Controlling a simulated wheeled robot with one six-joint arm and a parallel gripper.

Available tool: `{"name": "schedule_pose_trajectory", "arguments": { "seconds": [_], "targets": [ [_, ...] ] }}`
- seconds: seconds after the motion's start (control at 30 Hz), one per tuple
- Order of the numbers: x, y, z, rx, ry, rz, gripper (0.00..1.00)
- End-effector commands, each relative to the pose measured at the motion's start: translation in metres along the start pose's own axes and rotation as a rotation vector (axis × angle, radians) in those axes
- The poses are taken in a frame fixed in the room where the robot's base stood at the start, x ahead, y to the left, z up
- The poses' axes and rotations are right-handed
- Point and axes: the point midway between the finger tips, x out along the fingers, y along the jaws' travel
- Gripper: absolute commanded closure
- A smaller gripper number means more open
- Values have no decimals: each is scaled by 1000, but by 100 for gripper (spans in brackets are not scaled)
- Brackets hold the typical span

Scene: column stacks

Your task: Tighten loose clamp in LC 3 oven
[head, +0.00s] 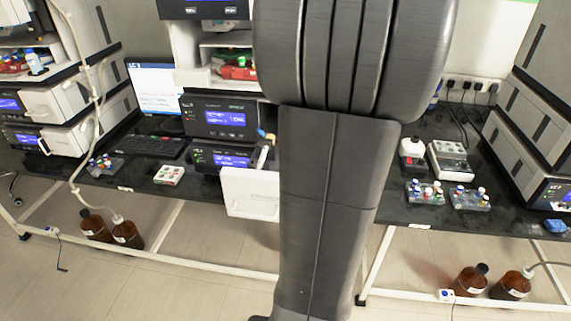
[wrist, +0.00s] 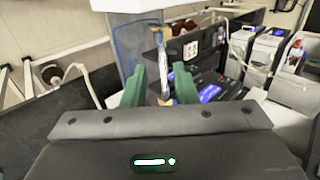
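In the head view the LC 3 stack stands left of my arm, with a monitor (head: 155,88) beside it. A white door panel (head: 250,192) hangs open low on its front. A thin column-like part with orange and blue bits (head: 264,140) shows just above the door. In the wrist view my gripper (wrist: 160,82) has its two green fingers apart. A slim upright part with a blue end (wrist: 161,80) shows between or beyond them, and I cannot tell whether either finger touches it. The loose clamp cannot be made out. My arm hides the gripper in the head view.
A keyboard (head: 137,146) and vial trays (head: 169,175) lie on the dark bench left of the stack. More vial racks (head: 427,192) and a white device (head: 450,160) stand to the right. Brown bottles (head: 127,234) stand on the floor under the bench.

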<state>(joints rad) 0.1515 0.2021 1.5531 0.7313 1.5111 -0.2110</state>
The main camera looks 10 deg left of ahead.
Motion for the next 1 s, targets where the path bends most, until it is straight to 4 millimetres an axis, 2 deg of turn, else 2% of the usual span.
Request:
{"name": "schedule_pose_trajectory", "arguments": {
  "seconds": [0.3, 0.5, 0.7, 1.0],
  "targets": [
    [66, 0, 2, 1, -8, 1, 74],
    [102, 0, 2, 1, -6, 2, 74],
    [122, 0, 1, 1, -3, 2, 74],
    [126, 1, 1, 1, -1, 2, 74]
  ]
}}
